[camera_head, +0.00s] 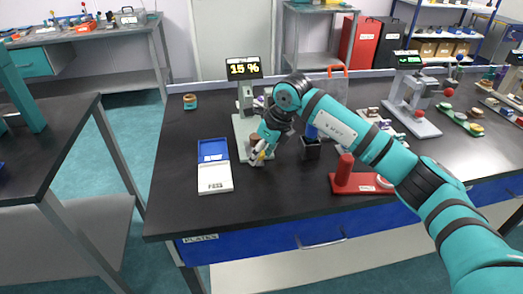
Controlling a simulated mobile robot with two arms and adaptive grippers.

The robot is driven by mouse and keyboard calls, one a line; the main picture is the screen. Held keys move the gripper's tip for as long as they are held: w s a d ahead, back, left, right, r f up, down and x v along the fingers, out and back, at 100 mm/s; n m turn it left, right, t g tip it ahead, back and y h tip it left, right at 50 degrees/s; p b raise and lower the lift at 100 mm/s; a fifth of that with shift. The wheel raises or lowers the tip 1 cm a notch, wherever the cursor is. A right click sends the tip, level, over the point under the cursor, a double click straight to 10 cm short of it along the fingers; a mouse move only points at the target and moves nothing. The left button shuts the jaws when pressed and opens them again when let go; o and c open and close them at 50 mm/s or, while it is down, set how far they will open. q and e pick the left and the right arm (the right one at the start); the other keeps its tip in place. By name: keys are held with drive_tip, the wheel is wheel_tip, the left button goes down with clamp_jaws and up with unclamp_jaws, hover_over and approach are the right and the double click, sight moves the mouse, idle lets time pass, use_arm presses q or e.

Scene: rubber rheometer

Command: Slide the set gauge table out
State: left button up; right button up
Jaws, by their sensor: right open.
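A grey-green gauge stand (245,99) with a display reading "15 %" (244,69) stands at the back of the dark bench. Its pale base plate (240,130) reaches toward the front. My right gripper (258,155) points down at the front right of this base, open. A small brown piece (255,137) shows right beside the fingers; I cannot tell whether they touch it or the plate. The arm and gripper hide the right part of the gauge, so how far its table is slid out cannot be told. My left gripper is not in view.
A dark open cup (310,149) and a red stand (346,177) are to the right. A small round jar (190,102) is at the back left. The bench's front left is clear.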

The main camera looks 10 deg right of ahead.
drive_tip(key=shift+o, duration=0.4)
drive_tip(key=shift+w+r, duration=0.1)
drive_tip(key=shift+r, duration=0.1)
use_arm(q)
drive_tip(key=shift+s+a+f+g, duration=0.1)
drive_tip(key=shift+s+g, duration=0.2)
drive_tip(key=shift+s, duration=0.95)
use_arm(e)
drive_tip(key=v, duration=1.1)
drive_tip(key=shift+s+r, duration=0.2)
drive_tip(key=shift+r, duration=0.15)
drive_tip(key=shift+d+f, duration=0.1)
drive_tip(key=shift+d, duration=0.05)
